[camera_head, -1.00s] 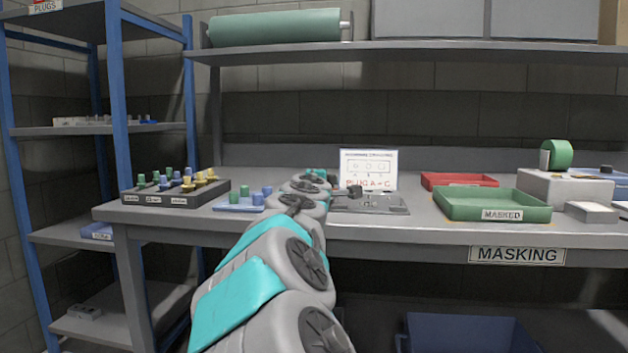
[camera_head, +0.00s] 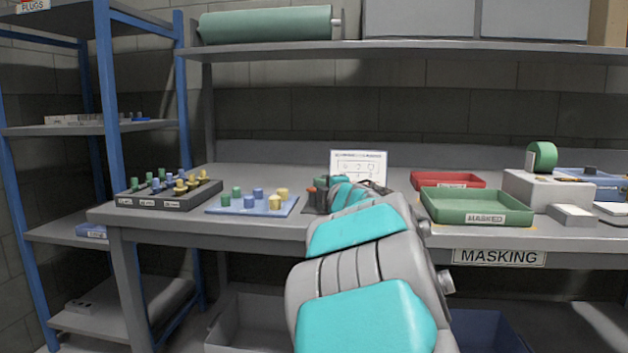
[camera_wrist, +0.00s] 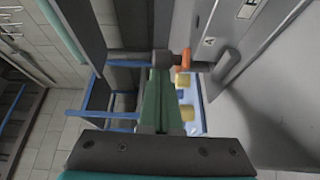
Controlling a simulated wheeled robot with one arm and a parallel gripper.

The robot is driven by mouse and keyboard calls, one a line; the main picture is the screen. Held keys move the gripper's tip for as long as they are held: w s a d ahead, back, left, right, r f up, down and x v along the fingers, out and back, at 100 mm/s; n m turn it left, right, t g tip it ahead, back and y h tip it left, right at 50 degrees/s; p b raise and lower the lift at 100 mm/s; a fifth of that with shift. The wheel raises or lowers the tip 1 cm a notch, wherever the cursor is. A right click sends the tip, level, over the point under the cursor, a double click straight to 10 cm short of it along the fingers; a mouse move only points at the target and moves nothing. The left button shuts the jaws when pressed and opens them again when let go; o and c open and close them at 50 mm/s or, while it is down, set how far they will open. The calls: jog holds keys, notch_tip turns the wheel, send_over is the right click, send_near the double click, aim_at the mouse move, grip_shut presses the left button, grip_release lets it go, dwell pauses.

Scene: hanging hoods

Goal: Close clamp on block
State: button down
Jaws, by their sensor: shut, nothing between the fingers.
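The clamp shows in the wrist view as a dark bar (camera_wrist: 130,57) with an orange piece (camera_wrist: 183,60) and a curved dark arm (camera_wrist: 229,65). It runs across just beyond my fingertips. My gripper (camera_wrist: 160,74) has its green fingers together with nothing between them, right at the bar; I cannot tell whether they touch it. Beyond is a grey block or plate (camera_wrist: 225,42) lettered A and B. In the head view a small orange and dark part (camera_head: 316,196) shows left of my gripper, and my arm hides most of the fixture.
A blue mat (camera_head: 240,207) with several blue, green and yellow plugs lies to the left, beside a dark plug rack (camera_head: 165,200). A sign (camera_head: 358,164) stands behind. A green tray (camera_head: 478,212) and a red tray (camera_head: 447,179) are to the right.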

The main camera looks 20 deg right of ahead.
jog(key=shift+d+p, duration=0.95)
jog(key=shift+p, duration=0.1)
jog(key=shift+d+r, duration=0.15)
jog(key=shift+d, duration=0.05)
jog(key=shift+a, duration=0.2)
jog(key=s+a, duration=0.2)
jog(key=a, duration=0.1)
jog(key=shift+s+a+b, duration=0.1)
jog(key=shift+s+b, duration=0.25)
jog(key=s+d, duration=0.2)
jog(key=s, duration=0.6)
jog(key=shift+s+d, duration=0.4)
